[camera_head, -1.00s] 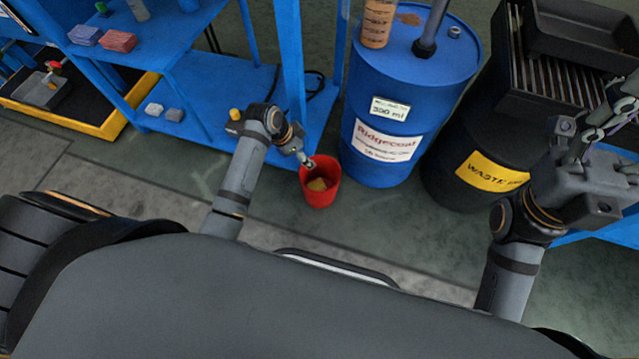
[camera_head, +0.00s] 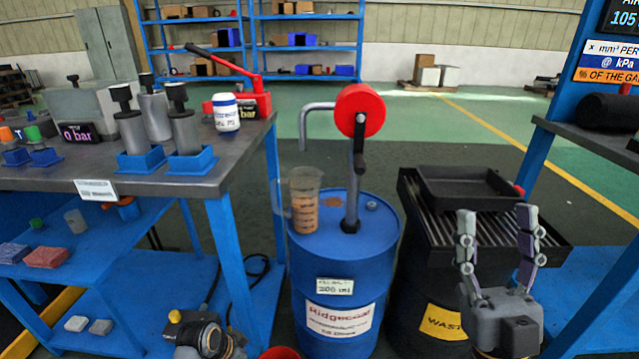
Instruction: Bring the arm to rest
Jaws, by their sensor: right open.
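My right gripper (camera_head: 497,216) stands upright at the lower right with its two fingers spread apart. It is open and holds nothing. It appears in front of the black waste drum (camera_head: 412,285) and its grate. The end of my left arm shows at the bottom edge, left of the blue drum (camera_head: 343,270). Its fingers cannot be made out. A red cup (camera_head: 280,353) shows only its rim at the bottom edge.
A clear measuring jug (camera_head: 304,205) with brown content and a red-headed pump (camera_head: 360,112) stand on the blue drum. A workbench (camera_head: 110,175) with weights and a white jar (camera_head: 226,112) is at left. Another blue bench (camera_head: 590,140) is at right. Open floor lies behind.

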